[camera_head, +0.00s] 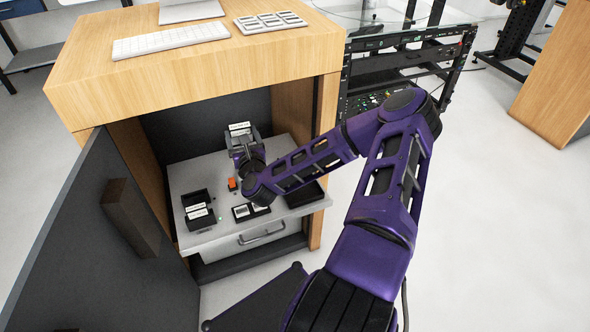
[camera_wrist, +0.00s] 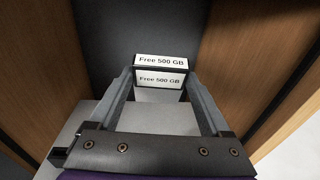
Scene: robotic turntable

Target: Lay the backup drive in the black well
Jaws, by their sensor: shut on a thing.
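The backup drive is a small black block with white labels reading "Free 500 GB" (camera_wrist: 160,78). My gripper (camera_wrist: 160,88) is shut on it, one finger at each side. In the head view the drive (camera_head: 239,127) is in my gripper (camera_head: 241,137) toward the back of the cabinet, above the grey drawer top (camera_head: 185,172). A shallow black well (camera_head: 306,195) is at the right of the drawer top, partly hidden by my arm; what I see of it looks empty. Black holders at the left (camera_head: 195,198) contain a similar white-labelled block (camera_head: 200,213).
A small orange item (camera_head: 232,184) and a black piece with pale squares (camera_head: 250,212) lie mid-drawer. Wooden cabinet walls (camera_head: 328,120) flank the space and the wooden top (camera_head: 200,70) overhangs it. The dark door (camera_head: 100,240) stands open at left.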

